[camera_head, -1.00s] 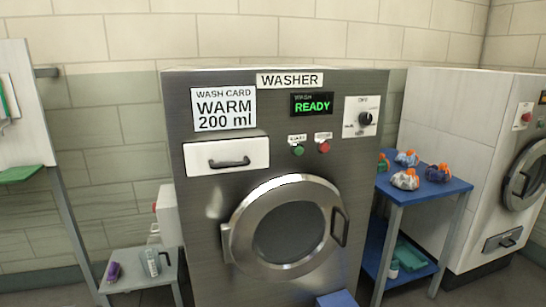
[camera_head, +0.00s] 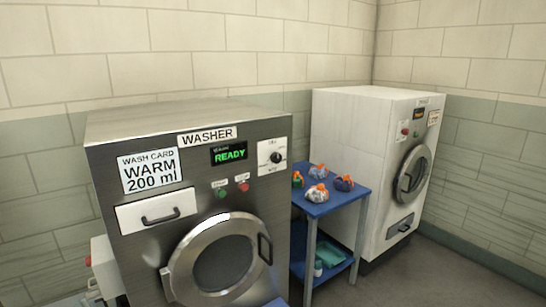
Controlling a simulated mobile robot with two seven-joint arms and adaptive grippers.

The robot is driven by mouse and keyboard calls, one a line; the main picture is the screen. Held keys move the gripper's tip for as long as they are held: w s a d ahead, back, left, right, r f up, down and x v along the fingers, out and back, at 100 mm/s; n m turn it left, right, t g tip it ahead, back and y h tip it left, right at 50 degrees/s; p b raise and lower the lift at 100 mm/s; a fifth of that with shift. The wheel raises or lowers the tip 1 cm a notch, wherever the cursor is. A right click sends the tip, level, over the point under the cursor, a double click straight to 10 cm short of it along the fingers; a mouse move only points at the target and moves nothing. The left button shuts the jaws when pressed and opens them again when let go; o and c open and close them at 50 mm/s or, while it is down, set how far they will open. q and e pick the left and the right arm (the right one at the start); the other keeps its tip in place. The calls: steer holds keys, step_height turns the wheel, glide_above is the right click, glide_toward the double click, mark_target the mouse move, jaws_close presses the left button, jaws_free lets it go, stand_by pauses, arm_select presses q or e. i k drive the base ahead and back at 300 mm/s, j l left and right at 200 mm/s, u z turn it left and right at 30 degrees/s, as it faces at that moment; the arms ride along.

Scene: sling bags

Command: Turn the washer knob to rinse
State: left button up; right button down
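The washer (camera_head: 190,235) is a grey metal machine at the left of the head view. Its black round knob (camera_head: 275,157) sits on a white label plate at the upper right of the front panel. The marks around the knob are too small to read. The green display (camera_head: 229,153) reads READY. The wash card (camera_head: 150,171) reads WARM 200 ml. A green button (camera_head: 222,193) and a red button (camera_head: 244,187) are below the display. The drawer and round door look shut. Neither of my grippers is in view.
A blue table (camera_head: 341,197) with several small bags with orange tops stands right of the washer. A white machine (camera_head: 356,140) with a round door stands beyond it. Open floor (camera_head: 440,270) lies at the lower right.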

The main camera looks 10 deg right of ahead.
mark_target(275, 158)
steer(key=i+j+z, duration=0.1)
steer(key=j+z, duration=0.15)
steer(key=i+j+z, duration=0.1)
steer(key=j+z, duration=0.2)
steer(key=i+j+z, duration=0.1)
steer(key=j+z, duration=0.15)
steer(key=j, duration=0.1)
